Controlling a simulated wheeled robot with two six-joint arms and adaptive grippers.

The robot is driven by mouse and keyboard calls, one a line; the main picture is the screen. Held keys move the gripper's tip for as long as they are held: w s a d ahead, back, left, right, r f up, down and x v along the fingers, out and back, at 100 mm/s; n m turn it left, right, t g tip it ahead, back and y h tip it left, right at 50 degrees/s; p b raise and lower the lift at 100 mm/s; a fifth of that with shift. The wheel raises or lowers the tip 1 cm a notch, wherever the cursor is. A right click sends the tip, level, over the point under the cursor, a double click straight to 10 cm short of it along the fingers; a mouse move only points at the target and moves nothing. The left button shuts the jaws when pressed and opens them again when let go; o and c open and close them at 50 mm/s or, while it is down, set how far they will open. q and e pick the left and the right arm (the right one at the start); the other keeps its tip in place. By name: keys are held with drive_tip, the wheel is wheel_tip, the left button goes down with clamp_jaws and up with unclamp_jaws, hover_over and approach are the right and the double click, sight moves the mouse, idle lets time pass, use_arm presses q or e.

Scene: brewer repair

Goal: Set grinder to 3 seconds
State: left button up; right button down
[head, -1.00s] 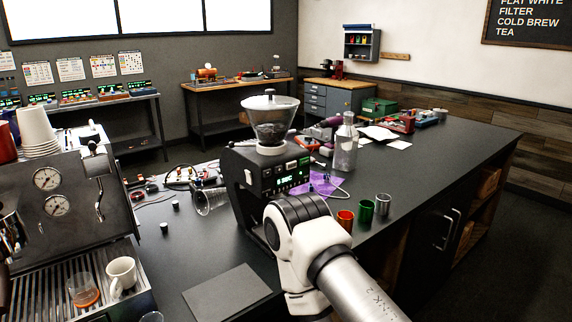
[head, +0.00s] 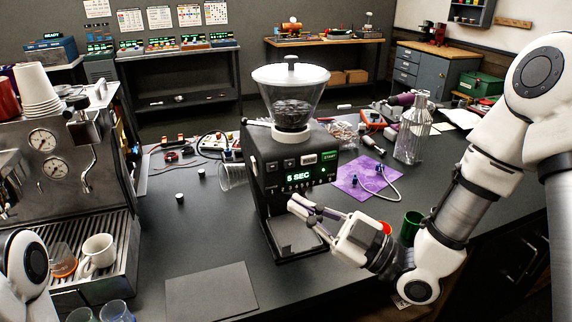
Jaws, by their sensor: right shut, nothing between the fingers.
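The black grinder (head: 262,190) stands on the dark counter, with a clear hopper (head: 290,95) of dark beans on top. Its lit green display (head: 298,177) reads "5 SEC". Small buttons sit above the display, with a green START key (head: 329,156) at the upper right and small markings below. My right gripper (head: 292,203) is shut and empty, its fingertips in front of the grinder's face just below the display. I cannot tell whether they touch it. My left arm shows at the lower left edge, but its gripper is out of view.
An espresso machine (head: 60,160) with a white mug (head: 97,251) stands at the left. A flat dark mat (head: 211,291) lies in front of the grinder. A glass bottle (head: 413,130), a purple cloth (head: 362,178) and a green cup (head: 411,226) are to the right.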

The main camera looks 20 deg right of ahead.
sight(272, 167)
use_arm(q)
drive_tip(key=shift+a+r+p, duration=0.2)
drive_tip(key=shift+r+p, duration=0.25)
use_arm(e)
drive_tip(key=w, duration=0.8)
drive_tip(key=shift+w+a+r, duration=0.2)
drive_tip(key=shift+w+a, duration=0.2)
drive_tip(key=shift+a, duration=0.05)
use_arm(q)
drive_tip(key=shift+f, duration=0.1)
idle(0.8)
drive_tip(key=shift+f, duration=0.15)
use_arm(e)
drive_tip(key=shift+w, duration=0.4)
use_arm(q)
drive_tip(key=shift+f+b, duration=0.1)
drive_tip(key=shift+b, duration=0.25)
use_arm(e)
drive_tip(key=shift+w, duration=0.35)
use_arm(q)
drive_tip(key=shift+f+b, duration=0.3)
use_arm(e)
drive_tip(key=shift+s, duration=0.8)
